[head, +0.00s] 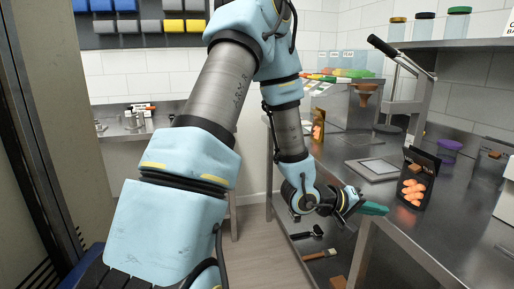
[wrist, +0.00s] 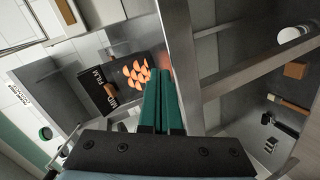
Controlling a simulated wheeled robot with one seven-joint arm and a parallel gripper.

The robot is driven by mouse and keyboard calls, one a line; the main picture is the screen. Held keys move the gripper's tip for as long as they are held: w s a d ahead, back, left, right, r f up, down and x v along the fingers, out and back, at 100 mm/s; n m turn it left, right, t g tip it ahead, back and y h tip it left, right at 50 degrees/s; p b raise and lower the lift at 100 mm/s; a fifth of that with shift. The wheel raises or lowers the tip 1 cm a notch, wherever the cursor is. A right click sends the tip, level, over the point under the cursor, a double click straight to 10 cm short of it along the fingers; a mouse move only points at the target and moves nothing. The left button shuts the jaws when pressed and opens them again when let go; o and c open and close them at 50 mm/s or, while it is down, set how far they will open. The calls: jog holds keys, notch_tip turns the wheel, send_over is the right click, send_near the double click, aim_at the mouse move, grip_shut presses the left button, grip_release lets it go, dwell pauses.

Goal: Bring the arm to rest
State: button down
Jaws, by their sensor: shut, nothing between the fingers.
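My arm reaches forward across the head view and bends down in front of the steel counter. My gripper (head: 374,208) has teal fingers and is at the counter's front edge, left of and lower than a black pouch (head: 417,178) with orange shapes on it. In the wrist view my gripper (wrist: 165,78) shows its two teal fingers together, with nothing between them. The pouch also shows in the wrist view (wrist: 112,90), beyond the fingertips and to their left. My gripper looks apart from the pouch.
The steel counter (head: 462,215) runs along the right, with a grey tray (head: 377,169), a purple-lidded jar (head: 447,150) and a machine with a copper funnel (head: 366,88). A lower shelf holds a black-headed tool (head: 308,233) and a brush (head: 320,254). Open floor (head: 255,255) lies left of the counter.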

jog(key=w+a+t+y, duration=0.1)
jog(key=w+a+y, duration=0.2)
jog(key=a, duration=0.4)
jog(key=w+a+f+t+y, duration=0.1)
jog(key=w+a+y, duration=0.15)
jog(key=a, duration=0.45)
jog(key=w+a+t+y, duration=0.1)
jog(key=w+a+y, duration=0.25)
jog(key=a, duration=0.35)
jog(key=s+a+r+g+y, duration=0.3)
jog(key=s+a+g+y, duration=0.1)
jog(key=s+a, duration=0.8)
jog(key=a, duration=0.3)
jog(key=shift+a+y, duration=0.25)
jog(key=shift+y, duration=0.05)
